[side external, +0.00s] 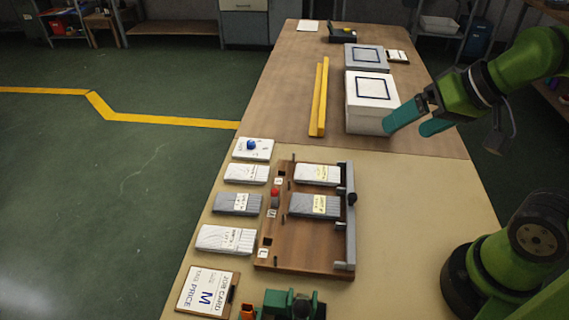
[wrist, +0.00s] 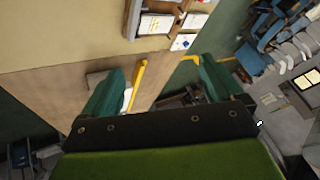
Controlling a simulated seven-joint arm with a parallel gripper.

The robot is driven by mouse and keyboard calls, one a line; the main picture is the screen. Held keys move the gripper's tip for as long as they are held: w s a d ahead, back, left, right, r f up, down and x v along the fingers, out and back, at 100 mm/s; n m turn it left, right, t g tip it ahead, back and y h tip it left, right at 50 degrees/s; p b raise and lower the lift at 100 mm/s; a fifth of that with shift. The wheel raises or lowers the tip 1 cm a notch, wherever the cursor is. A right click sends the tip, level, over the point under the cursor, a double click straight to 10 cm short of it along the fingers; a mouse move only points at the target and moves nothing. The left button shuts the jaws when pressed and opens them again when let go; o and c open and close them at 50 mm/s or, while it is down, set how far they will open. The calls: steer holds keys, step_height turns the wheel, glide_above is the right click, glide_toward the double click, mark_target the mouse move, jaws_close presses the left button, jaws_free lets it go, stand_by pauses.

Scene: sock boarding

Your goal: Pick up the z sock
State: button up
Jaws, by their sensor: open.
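My gripper (side external: 407,131) has teal fingers spread apart and empty, beside the white box at the back right; the fingers also frame the wrist view (wrist: 163,70). Folded socks with paper bands lie in a column left of the wooden board: a white sock (side external: 246,173), a grey sock (side external: 238,203) and another white sock (side external: 225,239). On the board lie a white sock (side external: 318,174) and a grey sock (side external: 314,205). The band print is too small to tell which is the z sock. My gripper is well away from all socks.
The wooden board (side external: 300,262) has a grey rail along its right side. White box (side external: 367,120) and yellow bars (side external: 319,97) stand behind it. Job card (side external: 208,291) marked M lies at front left; a card (side external: 253,148) bears a blue object. The table right of the board is clear.

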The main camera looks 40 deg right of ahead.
steer(key=n+g+y, duration=0.1)
steer(key=n+g, duration=0.3)
steer(key=n, duration=1)
glide_above(238, 202)
steer(key=s+d, duration=0.1)
steer(key=d, duration=0.1)
step_height(238, 202, down, 19)
steer(key=shift+s+f, duration=0.1)
steer(key=shift+s+x, duration=0.15)
steer(key=shift+x, duration=1.15)
steer(key=shift+s+x, duration=0.1)
steer(key=shift+x, duration=1.2)
steer(key=shift+a, duration=0.1)
steer(key=c, duration=1.1)
